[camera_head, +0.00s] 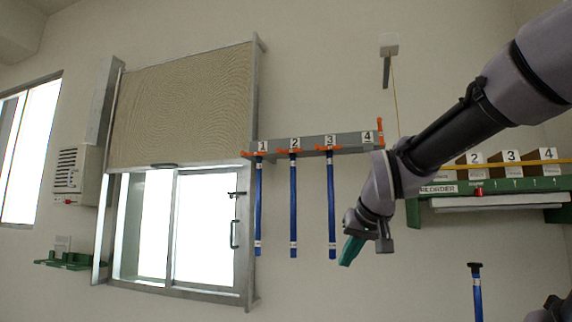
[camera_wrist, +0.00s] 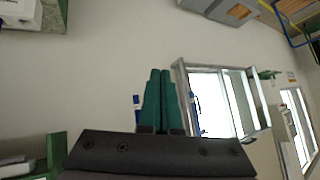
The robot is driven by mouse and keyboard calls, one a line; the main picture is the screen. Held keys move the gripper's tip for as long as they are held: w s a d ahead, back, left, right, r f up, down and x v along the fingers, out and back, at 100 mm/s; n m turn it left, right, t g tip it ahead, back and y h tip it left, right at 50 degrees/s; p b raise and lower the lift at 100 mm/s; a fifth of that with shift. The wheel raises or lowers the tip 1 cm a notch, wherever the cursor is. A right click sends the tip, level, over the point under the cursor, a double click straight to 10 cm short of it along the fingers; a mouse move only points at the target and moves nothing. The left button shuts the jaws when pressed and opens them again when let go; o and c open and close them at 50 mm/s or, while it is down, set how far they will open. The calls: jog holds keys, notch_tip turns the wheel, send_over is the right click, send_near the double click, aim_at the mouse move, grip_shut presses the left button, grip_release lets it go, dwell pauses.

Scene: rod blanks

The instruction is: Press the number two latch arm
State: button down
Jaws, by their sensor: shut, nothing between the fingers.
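A grey rail (camera_head: 350,141) on the wall carries number tags 1 to 4 and orange latch arms. The number two latch arm (camera_head: 286,151) is orange, under tag 2 (camera_head: 295,143), with a blue rod (camera_head: 293,205) hanging below it. Blue rods also hang under 1 (camera_head: 258,205) and 3 (camera_head: 331,205); none shows under 4.
A window with a blind (camera_head: 185,105) is left of the rail. A green shelf (camera_head: 490,213) with numbered boxes is at right, partly behind my arm. A blue rod with a black top (camera_head: 477,290) stands at lower right. The wall below the rods is clear.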

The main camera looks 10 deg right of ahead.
aim_at(280, 151)
jog(key=w+d+r+n+t+h, duration=0.1)
jog(key=w+d+r+n+t, duration=0.2)
jog(key=w+r+n+t, duration=0.75)
jog(key=w+a+r+n+t+y, duration=0.1)
jog(key=w+a+r+n+y, duration=0.1)
jog(key=w+r+n+y, duration=0.2)
jog(key=w+a+r+n+t+y, duration=0.1)
jog(key=w+a+r+n+y, duration=0.2)
jog(key=w+r+n+y, duration=0.2)
jog(key=shift+w+a+r+n, duration=0.3)
jog(key=shift+w+r+n, duration=0.35)
jog(key=shift+w+r, duration=1.45)
jog(key=shift+s+r, duration=0.45)
jog(key=shift+s, duration=0.05)
jog(key=x, duration=1.4)
